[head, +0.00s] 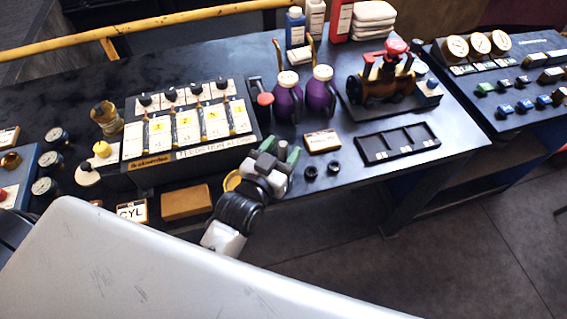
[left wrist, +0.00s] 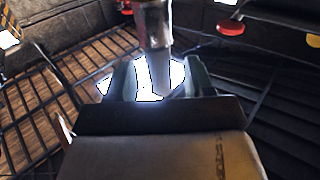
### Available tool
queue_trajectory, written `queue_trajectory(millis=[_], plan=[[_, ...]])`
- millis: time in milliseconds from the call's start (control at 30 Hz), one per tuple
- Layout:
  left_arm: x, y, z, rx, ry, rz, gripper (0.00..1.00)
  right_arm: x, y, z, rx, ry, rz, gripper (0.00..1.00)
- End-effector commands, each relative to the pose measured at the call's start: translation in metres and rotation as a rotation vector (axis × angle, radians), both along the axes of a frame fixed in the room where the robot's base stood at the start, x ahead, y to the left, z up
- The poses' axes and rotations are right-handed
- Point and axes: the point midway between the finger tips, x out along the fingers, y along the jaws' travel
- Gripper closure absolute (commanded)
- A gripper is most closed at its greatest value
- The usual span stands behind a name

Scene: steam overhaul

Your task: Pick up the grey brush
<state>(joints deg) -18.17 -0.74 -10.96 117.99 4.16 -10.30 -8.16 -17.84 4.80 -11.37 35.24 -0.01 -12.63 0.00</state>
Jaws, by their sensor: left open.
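My left gripper (head: 284,150) is open, with its green fingers over the front edge of the bench, right of the labelled control box. In the left wrist view its two fingers (left wrist: 160,80) stand apart. A grey rod-like thing (left wrist: 156,28) comes down from the top of that view and reaches between the fingers. It may be the grey brush, but I cannot tell for sure, nor whether the fingers touch it. I cannot pick out a grey brush in the head view; the gripper may hide it. My right gripper is not in view.
The control box (head: 150,171) stands left of the gripper. Two purple jugs (head: 320,95) stand behind it. A small labelled block (head: 322,141), two black rings (head: 311,172) and a black compartment tray (head: 398,143) lie to the right. A brown block (head: 186,202) lies left.

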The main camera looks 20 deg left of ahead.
Motion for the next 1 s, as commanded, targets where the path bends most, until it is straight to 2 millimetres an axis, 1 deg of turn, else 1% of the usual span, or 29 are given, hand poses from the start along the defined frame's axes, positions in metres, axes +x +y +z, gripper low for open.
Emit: queue_trajectory(millis=[33, 100, 200, 433, 767, 800, 1000], plan=[[0.009, -0.001, 0.004, 0.0, -0.002, 0.0, 0.47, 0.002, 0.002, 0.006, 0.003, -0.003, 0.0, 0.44], [0.017, -0.003, 0.002, 0.0, -0.001, 0.0, 0.47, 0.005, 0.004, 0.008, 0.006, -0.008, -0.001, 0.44], [0.023, -0.004, 0.001, 0.0, 0.0, 0.0, 0.47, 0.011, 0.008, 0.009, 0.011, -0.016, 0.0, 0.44], [0.024, -0.004, 0.0, 0.0, 0.0, 0.0, 0.47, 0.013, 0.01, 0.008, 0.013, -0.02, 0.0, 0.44], [0.024, -0.004, 0.0, 0.0, 0.0, 0.0, 0.98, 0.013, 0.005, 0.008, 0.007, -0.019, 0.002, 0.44], [0.024, -0.004, 0.0, 0.0, 0.0, 0.0, 1.0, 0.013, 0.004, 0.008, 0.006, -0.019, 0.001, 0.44], [0.024, -0.004, 0.001, 0.001, 0.0, 0.0, 1.0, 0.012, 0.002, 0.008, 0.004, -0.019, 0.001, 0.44]])
